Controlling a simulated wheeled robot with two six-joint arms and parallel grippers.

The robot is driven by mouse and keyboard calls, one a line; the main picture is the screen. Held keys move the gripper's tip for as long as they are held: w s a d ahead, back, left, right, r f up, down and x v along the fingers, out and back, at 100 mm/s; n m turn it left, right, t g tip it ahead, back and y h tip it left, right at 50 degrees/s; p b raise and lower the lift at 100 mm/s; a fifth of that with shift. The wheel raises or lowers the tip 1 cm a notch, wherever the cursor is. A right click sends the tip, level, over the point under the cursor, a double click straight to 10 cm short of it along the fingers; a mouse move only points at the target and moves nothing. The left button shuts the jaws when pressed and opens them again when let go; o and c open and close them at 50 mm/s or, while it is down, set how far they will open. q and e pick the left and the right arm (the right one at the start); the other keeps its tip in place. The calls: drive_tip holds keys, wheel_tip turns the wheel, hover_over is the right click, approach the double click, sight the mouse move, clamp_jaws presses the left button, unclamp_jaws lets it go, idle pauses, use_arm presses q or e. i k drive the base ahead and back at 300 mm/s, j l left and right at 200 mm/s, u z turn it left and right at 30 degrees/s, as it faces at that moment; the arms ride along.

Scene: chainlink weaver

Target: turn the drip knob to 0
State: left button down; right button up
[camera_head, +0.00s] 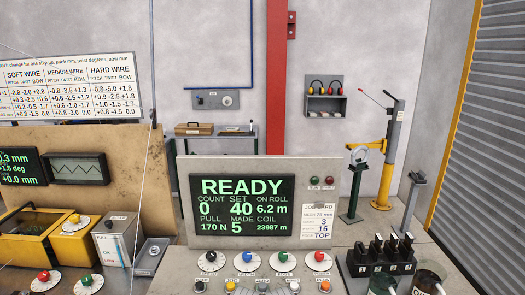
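Several round dials with coloured knobs are in view, but their small labels are too blurred to tell which is the drip knob. On the console's front row are a black knob (211,257), a blue knob (249,257), a green knob (283,257) and a red knob (319,257), each on a white dial. At the left are a yellow knob (75,219) on the yellow machine, and a red knob (44,277) and a green knob (86,281) near the bottom edge. Neither of my grippers is in view.
The console screen (241,206) reads READY. Small push buttons (263,286) line the front edge. A dark rack (380,262) with several black-handled pieces and a cup-like object (428,283) stand at the lower right. A grey box (112,243) stands left of the console.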

sight(74, 219)
drive_tip(key=u, duration=1.4)
drive_tip(key=z, duration=0.5)
drive_tip(key=i+j+z, duration=0.2)
drive_tip(key=j+z, duration=0.25)
drive_tip(key=i+j+z, duration=0.2)
drive_tip(key=j, duration=0.15)
drive_tip(key=i+j, duration=0.1)
drive_tip(key=j, duration=0.45)
drive_tip(key=i+j+z, duration=0.15)
drive_tip(key=j, duration=0.95)
drive_tip(key=i+j+z, duration=0.1)
drive_tip(key=j, duration=0.5)
drive_tip(key=i, duration=0.05)
